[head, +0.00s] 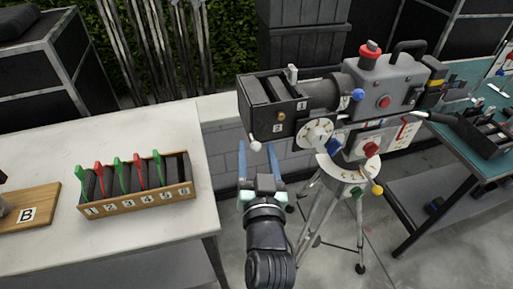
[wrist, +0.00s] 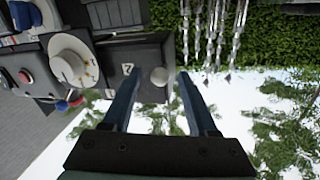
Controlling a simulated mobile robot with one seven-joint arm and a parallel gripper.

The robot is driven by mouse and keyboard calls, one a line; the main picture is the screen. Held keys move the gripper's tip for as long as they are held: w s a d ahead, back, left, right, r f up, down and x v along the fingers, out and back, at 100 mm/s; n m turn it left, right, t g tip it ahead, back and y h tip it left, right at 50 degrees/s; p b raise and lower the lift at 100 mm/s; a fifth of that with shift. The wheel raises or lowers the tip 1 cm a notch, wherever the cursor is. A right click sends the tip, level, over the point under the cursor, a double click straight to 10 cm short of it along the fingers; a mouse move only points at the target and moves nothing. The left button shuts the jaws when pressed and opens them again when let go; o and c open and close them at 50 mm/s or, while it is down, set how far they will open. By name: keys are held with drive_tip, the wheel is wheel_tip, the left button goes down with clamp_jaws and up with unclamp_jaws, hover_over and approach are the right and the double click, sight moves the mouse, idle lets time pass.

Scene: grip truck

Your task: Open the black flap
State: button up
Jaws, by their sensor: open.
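A grey film camera (head: 385,85) stands on a tripod. A black box (head: 262,117) with slots labelled 1 and 2 is at its left end. A white ball knob (head: 254,146) sits at the box's lower front corner. The black flap seems to be a panel of this box, but I cannot tell which panel or how far it stands open. My gripper (head: 262,165) is open and empty, just below the box. In the wrist view, the white knob (wrist: 160,76) shows between my fingertips (wrist: 157,85), with the box's dark face (wrist: 142,52) behind; contact is not clear.
A white table (head: 110,135) at left holds a wooden rack (head: 140,202) of numbered black plates with red and green handles, and a board marked B (head: 30,208). A teal bench (head: 470,120) stands at right. Tripod legs (head: 318,225) stand right of my arm.

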drive_tip(key=shift+w, duration=0.15)
clamp_jaws()
idle(1.4)
